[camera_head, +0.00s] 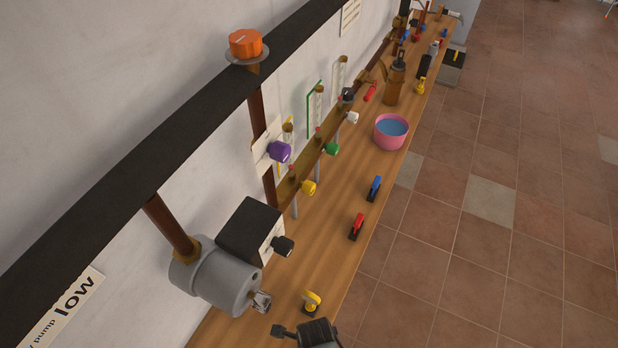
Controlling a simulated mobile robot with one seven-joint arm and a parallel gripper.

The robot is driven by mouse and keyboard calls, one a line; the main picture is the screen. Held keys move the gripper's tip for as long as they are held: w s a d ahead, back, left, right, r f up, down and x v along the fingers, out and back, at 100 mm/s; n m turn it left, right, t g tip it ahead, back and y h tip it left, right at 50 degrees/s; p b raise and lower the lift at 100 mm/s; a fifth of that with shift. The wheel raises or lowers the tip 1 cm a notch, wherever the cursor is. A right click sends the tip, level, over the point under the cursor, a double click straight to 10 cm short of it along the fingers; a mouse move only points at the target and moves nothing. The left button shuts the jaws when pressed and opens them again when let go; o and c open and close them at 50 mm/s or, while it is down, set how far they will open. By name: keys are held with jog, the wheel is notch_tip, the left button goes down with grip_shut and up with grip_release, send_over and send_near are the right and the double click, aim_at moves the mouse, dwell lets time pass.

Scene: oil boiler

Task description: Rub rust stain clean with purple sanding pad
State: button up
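No purple sanding pad can be picked out. The one clear purple thing is a round knob (279,151) on a pale plate at the wall. A red-handled item (357,226) and a blue-handled item (375,188), both with dark bases, lie on the bench. I cannot make out a rust stain on the visible surfaces.
A grey cylinder (215,278) and black box (250,230) stick out above the bench's near end. Green (331,149) and yellow (308,187) knobs line the wall. A pink bowl (391,132) holds blue liquid.

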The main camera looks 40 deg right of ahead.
jog(key=shift+s+d, duration=0.1)
jog(key=shift+s, duration=0.4)
jog(key=shift+w+a, duration=0.2)
jog(key=shift+w, duration=0.45)
jog(key=shift+w+a, duration=0.2)
jog(key=shift+w, duration=0.4)
jog(key=shift+s+d, duration=0.2)
jog(key=shift+s, duration=0.4)
jog(key=shift+s+d, duration=0.2)
jog(key=shift+s, duration=0.35)
jog(key=shift+w+a, duration=0.2)
jog(key=shift+w, duration=0.4)
notch_tip(320, 180, up, 7)
jog(key=p, duration=0.6)
jog(key=shift+r+p, duration=0.1)
jog(key=shift+p, duration=0.2)
jog(key=shift+s, duration=0.1)
